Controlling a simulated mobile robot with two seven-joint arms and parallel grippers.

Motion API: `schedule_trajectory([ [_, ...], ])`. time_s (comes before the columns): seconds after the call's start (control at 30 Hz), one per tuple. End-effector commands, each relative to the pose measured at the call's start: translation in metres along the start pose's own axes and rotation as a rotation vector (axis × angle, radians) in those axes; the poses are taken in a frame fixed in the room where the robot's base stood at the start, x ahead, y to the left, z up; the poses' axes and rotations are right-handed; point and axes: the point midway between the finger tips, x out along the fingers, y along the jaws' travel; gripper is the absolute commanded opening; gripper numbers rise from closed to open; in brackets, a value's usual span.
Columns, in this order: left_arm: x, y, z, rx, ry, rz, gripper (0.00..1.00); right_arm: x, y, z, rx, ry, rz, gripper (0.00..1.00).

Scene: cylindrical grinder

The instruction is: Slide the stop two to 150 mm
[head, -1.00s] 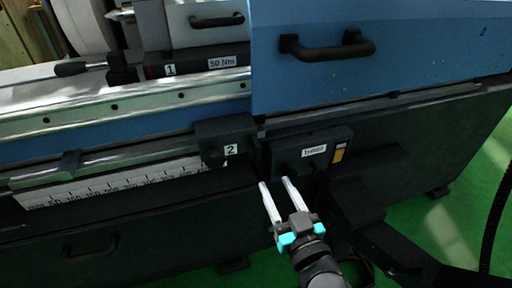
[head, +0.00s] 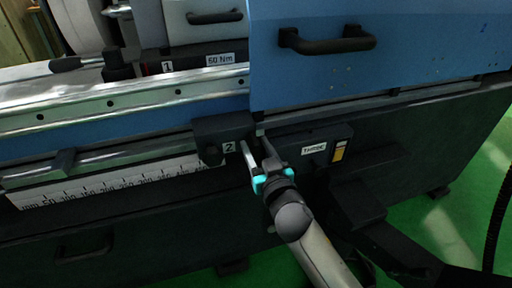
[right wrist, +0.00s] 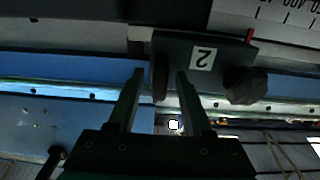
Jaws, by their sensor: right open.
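Stop two (head: 212,126) is a dark block labelled 2 on the rail, at the right end of the white ruler scale (head: 120,183). Its label is upside down in the right wrist view (right wrist: 182,48), where a red pointer (right wrist: 249,35) stands beside the scale (right wrist: 290,18). A marking that looks like 400 shows near the pointer. My right gripper (head: 257,146) is open at the right end of stop two. In the wrist view its fingers (right wrist: 160,78) straddle a narrow dark part at the stop's end; contact cannot be told. My left gripper is not in view.
A dark box with a label and a yellow sticker (head: 338,153) sits just right of my gripper. A blue cover with a black handle (head: 326,40) is above. The rail (head: 100,158) left of stop two looks clear up to a small dark clamp.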

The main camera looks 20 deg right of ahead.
Motion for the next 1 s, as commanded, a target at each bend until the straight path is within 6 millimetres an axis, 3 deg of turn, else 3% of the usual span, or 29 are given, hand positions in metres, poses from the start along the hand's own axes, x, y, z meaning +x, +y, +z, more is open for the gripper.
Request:
schedule_trajectory([
  [0.4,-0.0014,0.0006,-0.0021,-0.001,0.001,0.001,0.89,0.0052,0.0003,0.0001,0.000,-0.001,0.001,0.49],
  [0.83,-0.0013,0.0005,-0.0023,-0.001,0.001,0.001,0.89,0.0049,0.0002,0.0001,0.001,-0.001,0.001,0.01],
  [1.0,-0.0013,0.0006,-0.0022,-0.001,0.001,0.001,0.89,0.0049,0.0002,0.0001,0.001,-0.001,0.001,0.00],
])
